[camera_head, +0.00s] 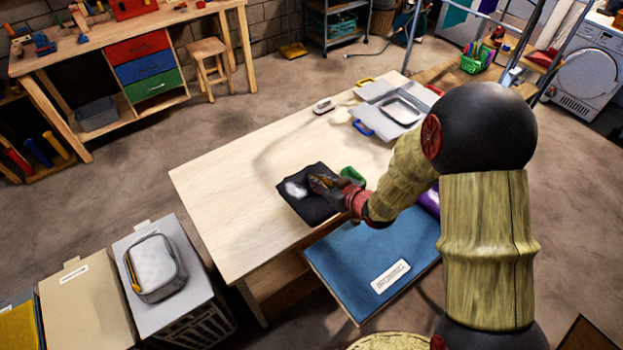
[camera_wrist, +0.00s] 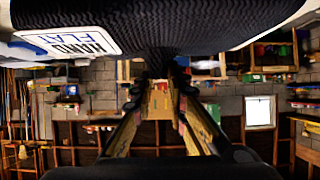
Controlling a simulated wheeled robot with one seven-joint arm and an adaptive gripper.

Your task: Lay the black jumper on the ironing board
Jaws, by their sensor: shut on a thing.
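The black jumper (camera_head: 308,207) shows as a small dark folded square over the near part of the pale wooden table, with a white patch on it. My gripper (camera_head: 318,184) reaches it from the right and is shut on it. In the wrist view my gripper's fingertips (camera_wrist: 161,82) meet the edge of ribbed black cloth (camera_wrist: 190,28), which carries a white label reading "HAND FLAT". I cannot tell whether the jumper touches the tabletop. A blue flat surface (camera_head: 350,260) with a white label lies lower, beside the table; I cannot tell whether it is the ironing board.
The wooden table (camera_head: 235,185) is bare to the left of the jumper. A green item (camera_head: 352,174) sits close to my gripper. A grey tray (camera_head: 402,110) and an iron-like object (camera_head: 323,106) lie at the far end. Lidded bins (camera_head: 85,300) stand at lower left.

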